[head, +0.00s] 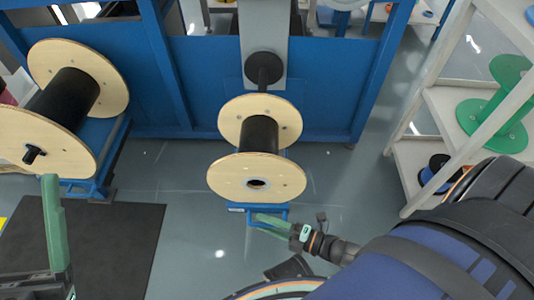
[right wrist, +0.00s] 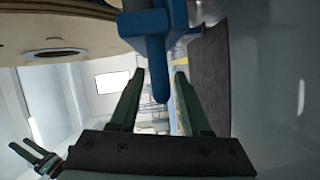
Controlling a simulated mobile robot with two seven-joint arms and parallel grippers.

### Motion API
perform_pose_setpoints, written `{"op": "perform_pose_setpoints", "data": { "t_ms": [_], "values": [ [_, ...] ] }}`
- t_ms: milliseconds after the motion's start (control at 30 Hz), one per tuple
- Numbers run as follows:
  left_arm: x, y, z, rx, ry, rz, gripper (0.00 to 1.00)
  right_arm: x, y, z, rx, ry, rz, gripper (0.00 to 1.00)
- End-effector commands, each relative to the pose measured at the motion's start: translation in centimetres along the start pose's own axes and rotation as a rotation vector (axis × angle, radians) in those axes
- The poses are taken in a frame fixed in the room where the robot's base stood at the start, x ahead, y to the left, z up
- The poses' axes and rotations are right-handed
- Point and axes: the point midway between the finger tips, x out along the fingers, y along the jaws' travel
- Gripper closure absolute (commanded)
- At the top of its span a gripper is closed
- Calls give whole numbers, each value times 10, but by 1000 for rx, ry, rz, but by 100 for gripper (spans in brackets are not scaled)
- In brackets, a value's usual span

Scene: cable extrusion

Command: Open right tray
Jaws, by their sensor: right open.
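The right tray (head: 238,208) shows as a blue frame under a wooden spool (head: 256,178) wound with black, in the middle of the head view. My right gripper (head: 268,222) is at the front of this frame. In the right wrist view, its green fingers (right wrist: 159,76) are open, with a rounded blue bar (right wrist: 158,75) between them. Both fingers look apart from the bar. My left gripper (head: 50,225) is at the lower left of the head view, away from the tray. Its fingers look spread and empty in the right wrist view (right wrist: 32,155).
Another wooden spool (head: 70,97) sits on a blue stand at the left. A dark mat (head: 115,235) lies on the floor before it. A pale shelf (head: 445,115) with a green spool (head: 495,105) stands at the right. Grey floor (head: 190,240) is clear between mat and tray.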

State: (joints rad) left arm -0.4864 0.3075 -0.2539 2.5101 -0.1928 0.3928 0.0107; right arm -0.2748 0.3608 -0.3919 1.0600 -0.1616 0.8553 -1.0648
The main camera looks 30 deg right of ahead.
Motion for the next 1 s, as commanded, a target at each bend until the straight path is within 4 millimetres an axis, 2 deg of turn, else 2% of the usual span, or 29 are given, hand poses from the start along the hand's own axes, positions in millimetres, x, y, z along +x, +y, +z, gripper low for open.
{"op": "perform_pose_setpoints", "data": {
  "t_ms": [267,367,700,833,1000],
  "values": [
    [1,0,-1,0,0,2,31,-7,0,0,0,-1,-1,53],
    [4,-2,-4,-2,0,3,31,-22,1,0,0,-1,-3,53],
    [11,-6,-12,-11,7,0,31,-94,0,0,0,-1,-4,53],
    [12,-7,-14,-12,8,-2,31,-113,0,0,0,-1,-3,53],
    [12,-8,-14,-11,10,-2,31,-124,0,0,-1,-1,-1,53]
  ]
}}
